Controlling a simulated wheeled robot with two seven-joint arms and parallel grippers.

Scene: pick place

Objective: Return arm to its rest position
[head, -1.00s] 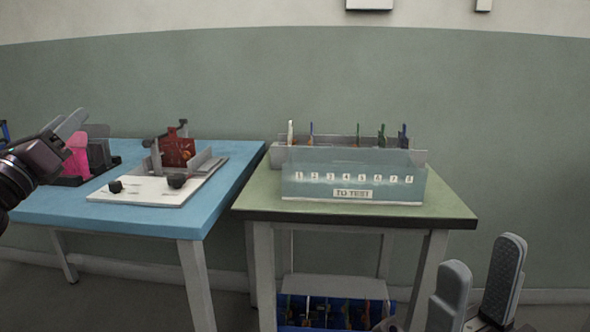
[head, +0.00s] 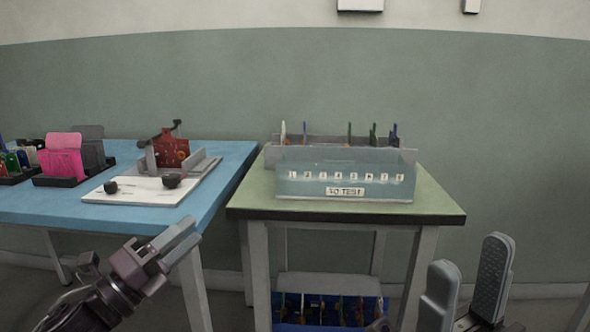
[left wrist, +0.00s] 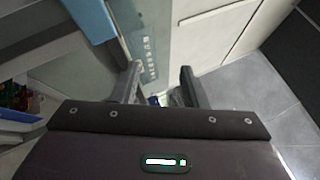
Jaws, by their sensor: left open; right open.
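My left gripper (head: 178,242) is open and empty in the head view, low in front of the blue table's near right leg. Its two fingers also show in the left wrist view (left wrist: 160,88), apart with no object held between them, above the floor. My right gripper (head: 466,280) is at the lower right of the head view, its two fingers upright, apart and empty. It is to the right of the green table's front leg. The rest of the right arm is mostly out of view.
A blue table (head: 40,208) bears a white fixture (head: 150,190) with a red board (head: 172,150) and pink and dark holders (head: 63,160). A green table (head: 250,200) bears a clear "TO TEST" rack (head: 300,188). A blue bin (head: 330,325) is beneath it.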

